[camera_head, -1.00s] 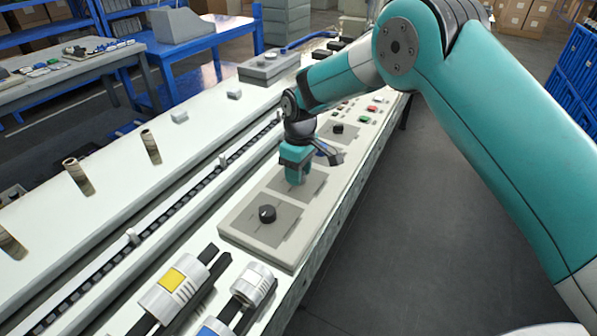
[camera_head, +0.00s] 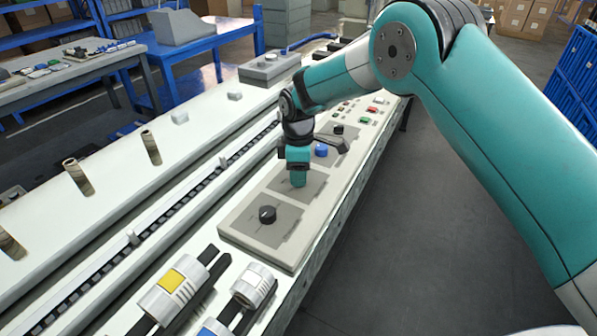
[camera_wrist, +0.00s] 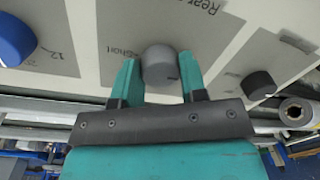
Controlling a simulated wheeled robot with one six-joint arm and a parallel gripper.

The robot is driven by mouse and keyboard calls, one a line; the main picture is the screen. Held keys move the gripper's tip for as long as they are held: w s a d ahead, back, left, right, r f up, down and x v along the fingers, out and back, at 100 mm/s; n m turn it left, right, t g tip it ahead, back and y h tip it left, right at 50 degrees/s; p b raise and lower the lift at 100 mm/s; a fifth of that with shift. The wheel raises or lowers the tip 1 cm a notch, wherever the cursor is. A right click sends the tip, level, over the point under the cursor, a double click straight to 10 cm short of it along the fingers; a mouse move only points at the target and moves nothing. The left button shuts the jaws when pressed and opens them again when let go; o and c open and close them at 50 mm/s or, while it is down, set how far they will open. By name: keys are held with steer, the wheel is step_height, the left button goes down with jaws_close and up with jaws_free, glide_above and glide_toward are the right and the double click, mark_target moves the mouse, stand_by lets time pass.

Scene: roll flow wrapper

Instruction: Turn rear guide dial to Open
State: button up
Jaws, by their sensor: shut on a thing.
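The rear guide dial is a round grey knob (camera_wrist: 161,62) on a grey panel plate in the wrist view. A partly cut-off label starting with "Rear" is printed beside it, and a small word that looks like "Short" sits to its left. I cannot read an "Open" mark. My gripper (camera_wrist: 160,76) has its two teal fingers on either side of the knob, shut on it. In the head view my gripper (camera_head: 298,181) points down onto the middle plate of the long panel (camera_head: 231,227) and hides the dial.
A black knob (camera_head: 267,214) is on the nearer plate, and a blue knob (camera_head: 321,150) is on the farther one. Red and green buttons (camera_head: 368,114) lie beyond. A slotted rail runs left of the panel. The floor at right is clear.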

steer(key=o, duration=0.9)
steer(key=shift+w+d+r+b, duration=0.1)
steer(key=shift+w+r+b, duration=0.1)
steer(key=shift+r, duration=2.7)
steer(key=shift+w+a+r+b, duration=0.1)
steer(key=shift+w+r+b, duration=0.05)
steer(key=shift+r, duration=2.75)
steer(key=shift+w+d+r+b, duration=0.1)
steer(key=shift+w+r+b, duration=0.1)
steer(key=shift+r, duration=2.7)
